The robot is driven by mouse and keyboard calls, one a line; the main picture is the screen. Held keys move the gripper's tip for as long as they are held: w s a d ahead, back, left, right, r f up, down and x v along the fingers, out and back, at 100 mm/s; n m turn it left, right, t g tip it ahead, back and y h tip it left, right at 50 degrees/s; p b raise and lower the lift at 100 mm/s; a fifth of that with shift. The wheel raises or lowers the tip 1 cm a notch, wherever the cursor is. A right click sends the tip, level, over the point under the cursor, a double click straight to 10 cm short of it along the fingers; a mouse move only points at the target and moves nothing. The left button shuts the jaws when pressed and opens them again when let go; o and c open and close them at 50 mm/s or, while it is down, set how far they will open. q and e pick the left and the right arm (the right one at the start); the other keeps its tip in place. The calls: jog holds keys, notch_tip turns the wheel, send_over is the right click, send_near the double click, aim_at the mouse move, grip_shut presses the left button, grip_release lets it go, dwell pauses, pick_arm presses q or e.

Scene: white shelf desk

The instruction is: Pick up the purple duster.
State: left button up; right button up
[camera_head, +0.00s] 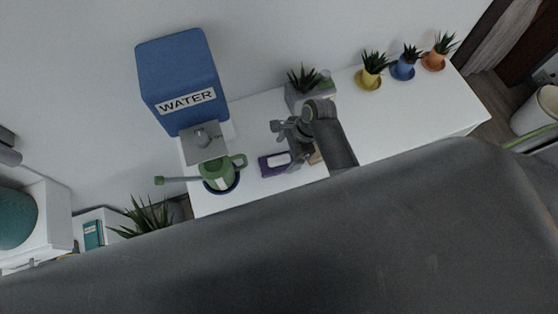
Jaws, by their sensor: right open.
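The purple duster (268,167) lies on the white desk, right of the green watering can. It is a small purple block with a pale top, and its right end is partly hidden behind my right arm. My right gripper (277,127) is open and empty. In the picture it sits just above the duster, over the desk; how high it is above the desktop I cannot tell. My left gripper is not in view.
A green watering can (220,172) and a blue water dispenser (182,80) stand at the left. A grey planter (298,97) is behind my right gripper. Yellow (370,79), blue (403,70) and orange (434,61) pots line the back right. The desk's right half (415,110) is clear.

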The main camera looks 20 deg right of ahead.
aim_at(281, 158)
jog(key=shift+p+x, duration=0.5)
jog(key=shift+x, duration=2.15)
jog(key=shift+a+r, duration=0.1)
jog(key=c, duration=1.1)
jog(key=shift+r, duration=5)
